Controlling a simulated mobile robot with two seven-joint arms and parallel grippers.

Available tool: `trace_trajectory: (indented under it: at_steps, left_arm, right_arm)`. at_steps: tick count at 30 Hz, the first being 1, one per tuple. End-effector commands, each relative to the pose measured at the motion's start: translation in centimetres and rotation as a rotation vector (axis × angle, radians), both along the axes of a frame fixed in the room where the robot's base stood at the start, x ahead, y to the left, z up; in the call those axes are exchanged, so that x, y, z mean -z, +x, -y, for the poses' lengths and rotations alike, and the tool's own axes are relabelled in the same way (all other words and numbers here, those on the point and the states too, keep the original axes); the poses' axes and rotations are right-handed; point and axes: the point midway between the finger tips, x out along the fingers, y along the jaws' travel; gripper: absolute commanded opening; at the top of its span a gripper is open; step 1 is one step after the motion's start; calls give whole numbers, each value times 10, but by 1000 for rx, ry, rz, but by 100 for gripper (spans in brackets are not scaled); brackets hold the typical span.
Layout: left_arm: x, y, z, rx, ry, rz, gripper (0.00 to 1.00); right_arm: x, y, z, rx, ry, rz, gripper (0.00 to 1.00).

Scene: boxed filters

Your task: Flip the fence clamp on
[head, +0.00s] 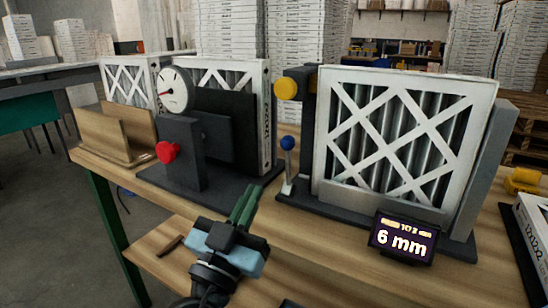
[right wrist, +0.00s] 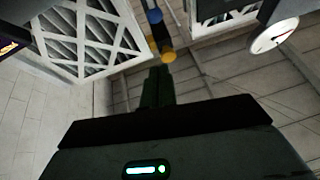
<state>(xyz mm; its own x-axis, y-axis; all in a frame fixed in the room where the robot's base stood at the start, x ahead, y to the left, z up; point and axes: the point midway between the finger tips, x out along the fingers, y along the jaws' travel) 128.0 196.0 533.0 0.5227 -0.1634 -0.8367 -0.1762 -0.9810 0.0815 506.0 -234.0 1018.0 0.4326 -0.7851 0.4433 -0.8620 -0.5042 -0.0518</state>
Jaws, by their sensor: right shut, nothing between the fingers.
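A small lever with a blue ball knob (head: 288,143) stands roughly upright on a pale stem at the left edge of the right-hand dark fixture (head: 300,199). It looks like the fence clamp, though no label shows. The blue knob also appears at the top of the right wrist view (right wrist: 155,16). My right gripper (head: 245,203) is low in front of the bench, left of and nearer than the lever. Its green fingers are together and empty, apart from the lever. In the right wrist view the fingertips (right wrist: 158,72) point toward a yellow knob (right wrist: 168,55). My left gripper is not seen.
A white-framed filter (head: 400,140) stands in the right fixture, behind a display (head: 404,240) reading 6 mm. The left fixture carries a dial gauge (head: 174,91) and red knob (head: 167,152). A wooden holder (head: 115,137) stands far left. Bare bench lies between the fixtures.

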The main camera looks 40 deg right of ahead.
Motion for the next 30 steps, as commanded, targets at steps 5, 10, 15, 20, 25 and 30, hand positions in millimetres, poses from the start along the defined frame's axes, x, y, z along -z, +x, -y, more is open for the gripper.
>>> trace_trajectory:
  at_steps: [5, 10, 15, 20, 25, 30]
  left_arm:
    - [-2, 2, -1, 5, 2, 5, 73]
    - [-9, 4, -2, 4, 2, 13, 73]
    - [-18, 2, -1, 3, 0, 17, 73]
    - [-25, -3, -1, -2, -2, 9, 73]
    - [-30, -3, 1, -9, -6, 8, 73]
    - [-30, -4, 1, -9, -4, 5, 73]
  right_arm:
    - [-2, 2, 3, 0, 0, -1, 0]
    - [-12, 9, 18, 2, -1, -2, 0]
    - [-27, 23, 42, 2, -1, -1, 0]
    - [-40, 36, 66, 1, -2, -2, 0]
    - [-42, 50, 88, 0, -3, -7, 0]
    - [-35, 59, 104, -1, -2, -6, 0]
